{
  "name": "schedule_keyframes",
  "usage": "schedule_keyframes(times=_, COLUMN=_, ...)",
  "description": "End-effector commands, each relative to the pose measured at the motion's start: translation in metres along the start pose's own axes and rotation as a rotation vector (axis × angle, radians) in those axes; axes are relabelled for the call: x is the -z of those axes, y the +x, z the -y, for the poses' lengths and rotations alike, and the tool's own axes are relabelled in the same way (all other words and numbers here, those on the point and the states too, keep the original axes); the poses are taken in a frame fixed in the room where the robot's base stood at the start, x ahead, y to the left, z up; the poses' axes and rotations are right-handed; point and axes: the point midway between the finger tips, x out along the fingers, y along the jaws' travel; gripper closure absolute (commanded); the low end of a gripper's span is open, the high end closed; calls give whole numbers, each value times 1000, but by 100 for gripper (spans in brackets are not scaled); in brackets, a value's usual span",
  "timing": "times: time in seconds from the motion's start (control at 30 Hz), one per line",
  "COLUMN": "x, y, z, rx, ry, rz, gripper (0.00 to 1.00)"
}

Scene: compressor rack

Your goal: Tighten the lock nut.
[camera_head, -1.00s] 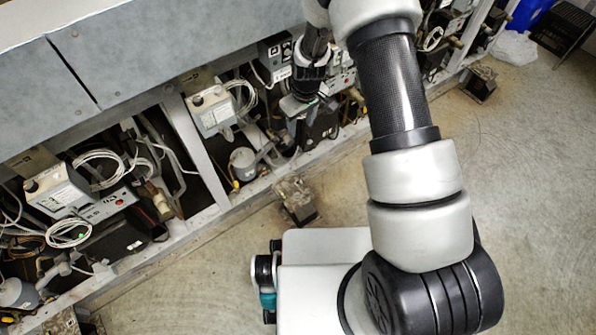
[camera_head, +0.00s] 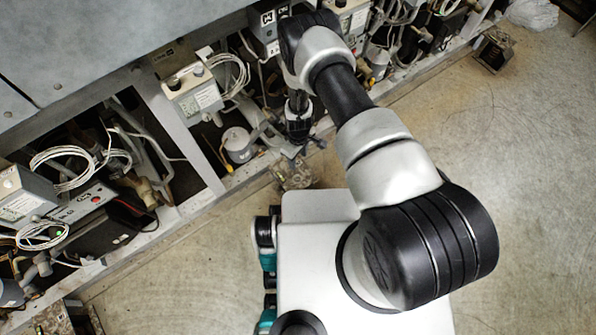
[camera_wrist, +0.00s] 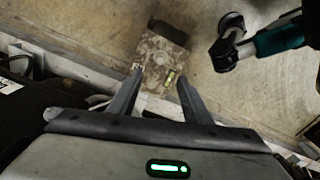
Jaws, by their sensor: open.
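A worn, speckled foot block (camera_head: 293,173) stands on the floor at the rack's lower rail, partly covered by my gripper and body in the head view. In the wrist view the foot block (camera_wrist: 155,52) lies beyond and between my fingertips, with a small yellow-green strip (camera_wrist: 170,77) on it. I cannot clearly make out the lock nut; it is too small or hidden. My gripper (camera_wrist: 160,76) is open and empty, its two fingers pointing toward the block. In the head view my gripper (camera_head: 299,150) hangs at the rack's front edge, just above the block.
The rack's lower rail (camera_head: 175,222) runs diagonally, with a grey upright post (camera_head: 190,145) left of my gripper. A white control box (camera_head: 192,95), cables and a grey compressor (camera_head: 238,146) crowd the bay. Another foot block (camera_head: 493,48) stands far right. The floor (camera_head: 480,140) on the right is clear.

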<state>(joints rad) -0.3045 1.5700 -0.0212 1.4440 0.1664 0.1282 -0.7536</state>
Motion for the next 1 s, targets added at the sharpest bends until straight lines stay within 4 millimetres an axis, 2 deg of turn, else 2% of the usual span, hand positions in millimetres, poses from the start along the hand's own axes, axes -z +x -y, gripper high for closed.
schedule_keyframes(times=0.03, x=-2, y=12, z=1, rx=2, ry=0, rz=3, gripper=55)
schedule_keyframes(times=0.3, x=-1, y=72, z=1, rx=1, ry=0, rz=2, gripper=55)
schedule_keyframes(times=0.6, x=-1, y=133, z=1, rx=0, ry=-1, rz=2, gripper=55)
schedule_keyframes(times=0.8, x=0, y=155, z=0, rx=0, ry=-1, rz=1, gripper=55)
schedule_keyframes(times=1.0, x=0, y=161, z=0, rx=1, ry=0, rz=0, gripper=55)
